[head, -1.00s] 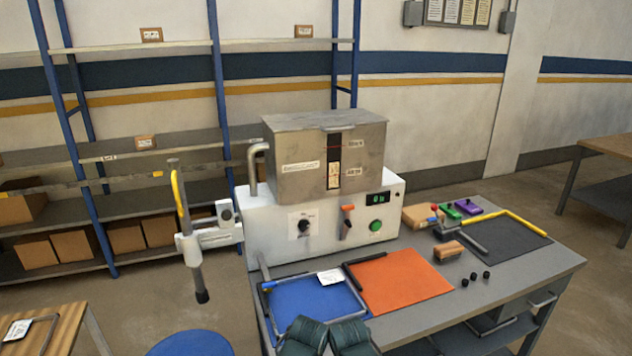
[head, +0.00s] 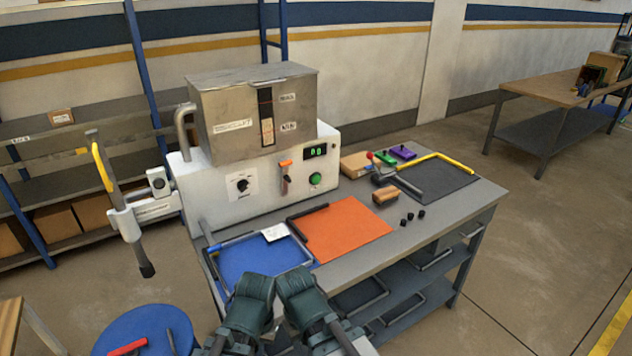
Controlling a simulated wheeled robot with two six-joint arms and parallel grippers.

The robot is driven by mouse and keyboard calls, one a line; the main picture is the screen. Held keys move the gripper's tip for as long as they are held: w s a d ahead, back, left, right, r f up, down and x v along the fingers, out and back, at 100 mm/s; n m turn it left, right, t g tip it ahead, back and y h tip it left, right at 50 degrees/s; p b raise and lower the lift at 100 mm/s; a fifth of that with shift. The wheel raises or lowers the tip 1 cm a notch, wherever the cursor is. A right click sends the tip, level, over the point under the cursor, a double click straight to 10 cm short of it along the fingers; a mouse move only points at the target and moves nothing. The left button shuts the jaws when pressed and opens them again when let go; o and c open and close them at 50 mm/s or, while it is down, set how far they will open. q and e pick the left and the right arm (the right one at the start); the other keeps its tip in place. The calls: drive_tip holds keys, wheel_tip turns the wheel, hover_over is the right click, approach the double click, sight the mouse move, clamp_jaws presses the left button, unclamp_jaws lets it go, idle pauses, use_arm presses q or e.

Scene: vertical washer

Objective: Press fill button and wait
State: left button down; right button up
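The washer's white control box (head: 215,195) stands at the back of the grey bench, with a metal tank (head: 225,115) on top. Its front has a round green button (head: 316,179), a lit green display (head: 315,151), an orange-tipped lever (head: 285,175) and a black dial (head: 241,185). The button's label is too small to read, and so are the display's digits. The dark green ends of my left arm (head: 250,297) and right arm (head: 302,294) are side by side at the bottom middle, in front of the bench and well apart from the button. No fingers can be made out.
A blue tray (head: 262,262) and an orange mat (head: 345,229) lie before the box. A wooden-handled brush (head: 385,196), small black caps and a dark mat (head: 440,180) are to the right. A jointed stand (head: 140,212) and a blue stool (head: 150,325) are left.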

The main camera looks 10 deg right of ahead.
clamp_jaws()
idle(1.5)
